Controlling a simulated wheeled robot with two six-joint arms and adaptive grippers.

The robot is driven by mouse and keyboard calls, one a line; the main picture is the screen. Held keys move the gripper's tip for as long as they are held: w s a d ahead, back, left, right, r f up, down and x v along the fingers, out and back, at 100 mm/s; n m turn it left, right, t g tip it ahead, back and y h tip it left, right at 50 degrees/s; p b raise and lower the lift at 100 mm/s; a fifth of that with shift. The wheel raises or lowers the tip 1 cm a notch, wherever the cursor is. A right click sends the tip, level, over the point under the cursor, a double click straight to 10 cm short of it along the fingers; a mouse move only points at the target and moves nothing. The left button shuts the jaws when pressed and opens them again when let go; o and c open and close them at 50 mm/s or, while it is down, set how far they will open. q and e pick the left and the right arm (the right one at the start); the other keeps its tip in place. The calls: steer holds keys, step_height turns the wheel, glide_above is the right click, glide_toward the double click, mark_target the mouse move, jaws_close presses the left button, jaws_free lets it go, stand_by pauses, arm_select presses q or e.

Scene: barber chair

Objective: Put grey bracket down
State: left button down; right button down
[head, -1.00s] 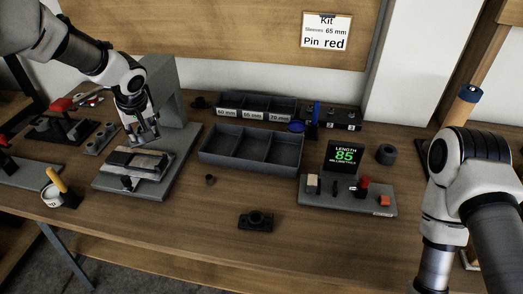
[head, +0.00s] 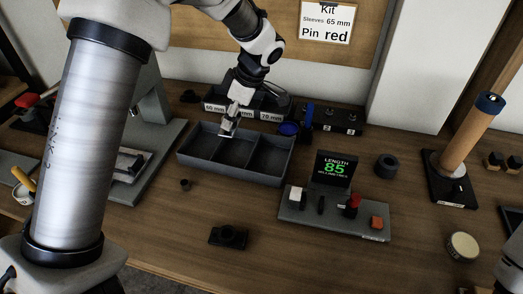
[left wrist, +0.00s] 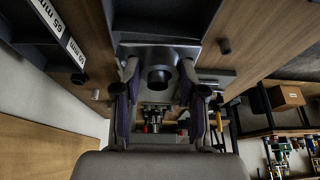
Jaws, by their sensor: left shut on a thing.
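My left gripper (head: 229,124) is above the grey divided tray (head: 193,164), near its left compartments and back edge. In the left wrist view it also shows (left wrist: 160,92), with a finger on each side of a grey bracket (left wrist: 140,54) that has a round boss. The gripper is shut on this bracket, a small pale grey piece below the fingers in the head view (head: 227,130). Whether the bracket touches the tray cannot be told. The tray compartments look empty where visible. My right gripper is out of view; only part of my right arm shows at the right edge.
A labelled bin row (head: 214,104) stands just behind the tray. A length display (head: 334,169) and fixture plate (head: 335,217) stand to the right. A dark bracket (head: 228,237) and small dark cylinder (head: 185,185) lie in front. The front middle table is mostly clear.

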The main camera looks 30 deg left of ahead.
mark_target(233, 155)
arm_select(q)
steer(key=shift+w+d+f, duration=0.25)
steer(key=shift+d+f, duration=0.3)
steer(key=shift+d, duration=0.15)
step_height(233, 155, down, 10)
steer(key=shift+s+a+r, duration=0.1)
steer(key=shift+a+r, duration=0.05)
steer(key=shift+r, duration=0.05)
steer(key=c, duration=0.7)
jaws_free()
steer(key=shift+o, duration=0.2)
steer(key=shift+r, duration=0.1)
steer(key=shift+r, duration=0.3)
steer(key=v, duration=1.1)
steer(key=shift+d+r, duration=0.25)
steer(key=shift+r, duration=0.1)
